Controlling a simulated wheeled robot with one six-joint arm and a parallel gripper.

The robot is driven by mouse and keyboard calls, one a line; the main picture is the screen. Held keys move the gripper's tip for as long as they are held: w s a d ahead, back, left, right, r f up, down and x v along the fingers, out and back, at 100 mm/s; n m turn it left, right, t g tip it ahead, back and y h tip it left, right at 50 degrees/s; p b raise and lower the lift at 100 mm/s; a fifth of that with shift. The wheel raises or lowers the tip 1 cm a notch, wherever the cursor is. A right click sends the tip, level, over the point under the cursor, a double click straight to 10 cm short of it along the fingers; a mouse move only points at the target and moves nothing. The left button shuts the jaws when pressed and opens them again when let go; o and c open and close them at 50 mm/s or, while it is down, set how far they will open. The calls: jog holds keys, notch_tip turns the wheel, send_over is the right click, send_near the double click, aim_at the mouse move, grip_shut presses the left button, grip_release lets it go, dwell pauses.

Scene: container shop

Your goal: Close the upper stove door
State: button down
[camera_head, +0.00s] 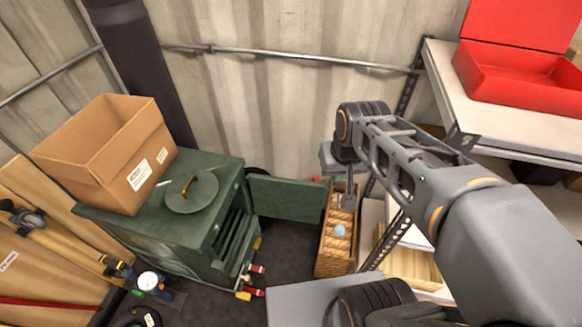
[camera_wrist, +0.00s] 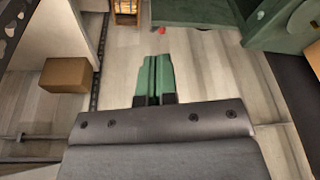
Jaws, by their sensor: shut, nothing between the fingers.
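The dark green stove (camera_head: 185,235) stands at the left, its front facing right and showing a dark slatted opening (camera_head: 230,232). Its green door (camera_head: 290,199) stands wide open, sticking out to the right from the far edge of the front. The door also shows at the top of the wrist view (camera_wrist: 195,12), with part of the stove (camera_wrist: 262,30) right of it. My gripper (camera_head: 348,203) is shut and empty, right of the door's free end and apparently apart from it. Its green fingers (camera_wrist: 155,62) are together in the wrist view. I cannot make out a second door.
An open cardboard box (camera_head: 112,155) and a round lid (camera_head: 191,191) rest on the stove. A wooden crate (camera_head: 336,235) stands beyond the door's free end. A shelf with a red box (camera_head: 515,80) is at the right.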

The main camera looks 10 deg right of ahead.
jog(key=w+a+f+m+g+b, duration=0.1)
jog(key=w+f+g+b, duration=0.2)
jog(key=w, duration=1)
jog(key=w+f+m+g, duration=0.15)
jog(key=w+f, duration=0.35)
jog(key=w, duration=0.7)
jog(key=w+f+g+y, duration=0.15)
jog(key=w+f, duration=0.25)
jog(key=f, duration=0.4)
jog(key=s+a+f+g+b, duration=0.1)
jog(key=s+a+f, duration=0.1)
jog(key=s+f, duration=0.5)
jog(key=shift+s+a+f+m, duration=0.15)
jog(key=shift+a+f+m, duration=0.15)
jog(key=shift+f, duration=0.85)
